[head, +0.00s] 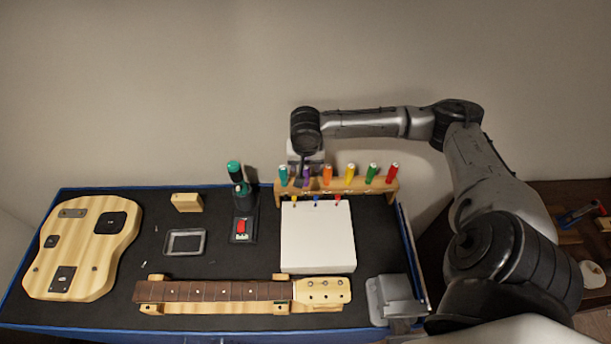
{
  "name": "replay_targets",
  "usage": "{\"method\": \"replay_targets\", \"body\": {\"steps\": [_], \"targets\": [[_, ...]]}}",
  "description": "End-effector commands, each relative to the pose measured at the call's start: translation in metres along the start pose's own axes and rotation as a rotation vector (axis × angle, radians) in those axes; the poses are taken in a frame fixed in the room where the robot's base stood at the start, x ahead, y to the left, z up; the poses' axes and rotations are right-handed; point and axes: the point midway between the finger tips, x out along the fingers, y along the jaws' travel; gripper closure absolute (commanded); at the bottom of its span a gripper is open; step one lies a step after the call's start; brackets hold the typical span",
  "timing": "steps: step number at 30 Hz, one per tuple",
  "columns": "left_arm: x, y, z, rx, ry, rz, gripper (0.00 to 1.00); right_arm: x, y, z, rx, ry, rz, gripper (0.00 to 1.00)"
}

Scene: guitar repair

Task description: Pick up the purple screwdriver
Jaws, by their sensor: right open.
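The purple screwdriver (306,176) stands upright in a wooden rack (350,187) at the back of the workbench. It is second from the left, between a teal and an orange screwdriver. My right gripper (306,163) is open, pointing down at the top of the purple handle. The wrist above hides most of the fingers, so I cannot tell whether they touch or straddle the handle. My left gripper is out of view.
Teal (283,176) and orange (327,175) screwdrivers stand close on either side, with several others farther right. A white box (318,240) sits in front of the rack. A guitar neck (230,292) and guitar body (85,245) lie on the bench.

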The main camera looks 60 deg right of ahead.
Motion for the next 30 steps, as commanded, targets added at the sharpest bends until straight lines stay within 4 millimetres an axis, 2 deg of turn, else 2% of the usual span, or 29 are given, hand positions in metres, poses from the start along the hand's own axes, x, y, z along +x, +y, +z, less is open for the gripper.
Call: {"method": "replay_targets", "body": {"steps": [3,9,20,30], "targets": [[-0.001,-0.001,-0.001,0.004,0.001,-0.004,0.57,0.017,0.001,-0.001,0.002,-0.004,0.002,0.45],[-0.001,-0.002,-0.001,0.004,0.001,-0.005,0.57,0.039,0.001,-0.002,-0.001,-0.003,0.002,0.45],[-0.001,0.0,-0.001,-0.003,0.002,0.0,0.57,0.045,0.001,-0.002,-0.001,0.0,0.001,0.45],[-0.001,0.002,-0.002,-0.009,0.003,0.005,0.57,0.045,0.001,-0.002,-0.001,-0.001,0.001,0.77]]}}
